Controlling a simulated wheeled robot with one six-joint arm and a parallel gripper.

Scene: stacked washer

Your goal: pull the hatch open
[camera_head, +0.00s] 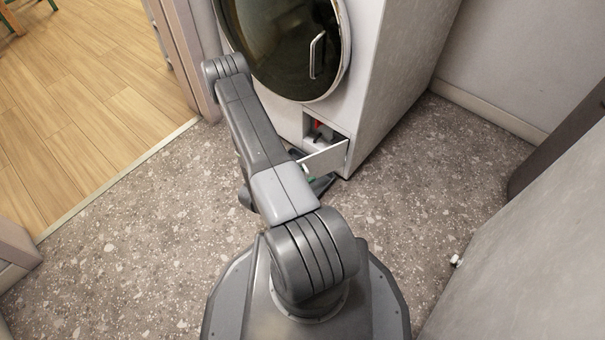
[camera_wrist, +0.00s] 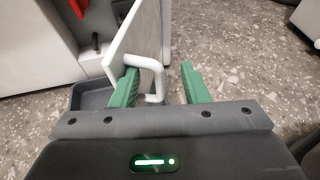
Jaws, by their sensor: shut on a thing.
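The hatch (camera_head: 328,158) is a small white panel low on the front of the washer, and it stands swung out from its opening. In the wrist view the hatch (camera_wrist: 135,38) is seen nearly edge-on, with a white bar handle (camera_wrist: 152,64) on its outer face. In the head view my arm hides most of the gripper; only a bit of green shows beside the hatch.
The washer (camera_head: 385,75) has a round dark door (camera_head: 285,50) with its own handle above the hatch. The opening shows a red part (camera_wrist: 78,8) inside. A grey panel (camera_head: 540,230) stands at the right. Speckled floor (camera_head: 130,255) is clear at the left.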

